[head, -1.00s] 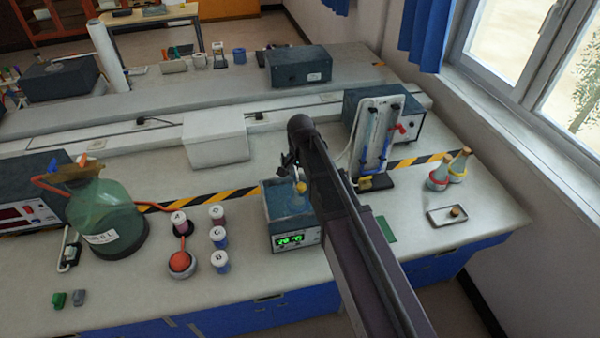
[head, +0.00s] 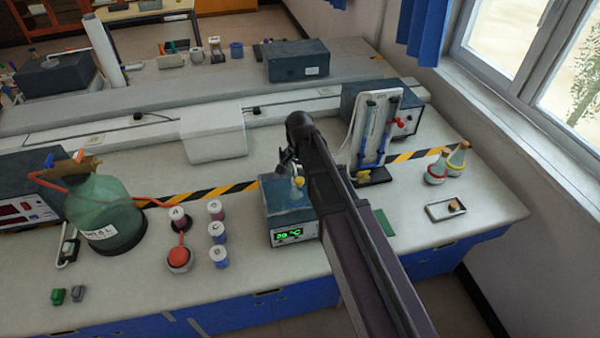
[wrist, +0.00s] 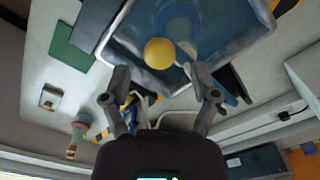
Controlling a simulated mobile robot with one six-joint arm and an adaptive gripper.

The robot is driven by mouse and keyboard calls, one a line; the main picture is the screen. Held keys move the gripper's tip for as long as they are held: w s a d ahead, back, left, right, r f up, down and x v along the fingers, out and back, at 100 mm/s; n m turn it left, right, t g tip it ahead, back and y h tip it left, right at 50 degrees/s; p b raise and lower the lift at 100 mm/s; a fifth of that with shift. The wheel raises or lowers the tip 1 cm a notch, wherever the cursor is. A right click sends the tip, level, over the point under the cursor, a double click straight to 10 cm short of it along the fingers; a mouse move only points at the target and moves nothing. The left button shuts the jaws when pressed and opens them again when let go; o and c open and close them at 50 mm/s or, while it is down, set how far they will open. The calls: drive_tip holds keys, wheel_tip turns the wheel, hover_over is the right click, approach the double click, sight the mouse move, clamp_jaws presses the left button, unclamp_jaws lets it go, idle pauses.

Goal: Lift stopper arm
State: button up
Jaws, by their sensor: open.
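A round yellow stopper (head: 299,182) tops a glass flask that stands in the blue water bath (head: 296,234). In the wrist view the stopper (wrist: 160,53) shows just beyond my fingertips, roughly midway between them, with the flask (wrist: 181,22) behind it. My gripper (wrist: 157,72) is open, and nothing is between its fingers. In the head view my gripper (head: 287,158) is over the bath, close to the stopper; my arm hides part of it. I cannot make out a separate stopper arm.
A stand with tubes (head: 375,135) is close to the right of my arm. Two conical flasks (head: 436,172) and a small tray (head: 432,213) are farther right. Several small jars (head: 218,232) and a large green bottle (head: 107,215) stand left. A white box (head: 211,132) is behind.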

drive_tip(key=shift+r+p, duration=5.2)
drive_tip(key=shift+r, duration=0.3)
drive_tip(key=s+d+f+n+b, duration=0.2)
drive_tip(key=s+d+f+b, duration=0.1)
drive_tip(key=d+f+b, duration=0.4)
drive_tip(key=shift+s+d+f+b, duration=0.3)
drive_tip(key=shift+s+f+b, duration=0.1)
drive_tip(key=shift+f+b, duration=0.3)
drive_tip(key=s+d+f+n+b, duration=0.3)
drive_tip(key=s+d, duration=0.6)
drive_tip(key=d, duration=0.3)
drive_tip(key=shift+s+f+n+b, duration=0.3)
drive_tip(key=shift+f+n+b, duration=0.1)
drive_tip(key=shift+f+b, duration=0.15)
drive_tip(key=shift+r, duration=0.1)
clamp_jaws()
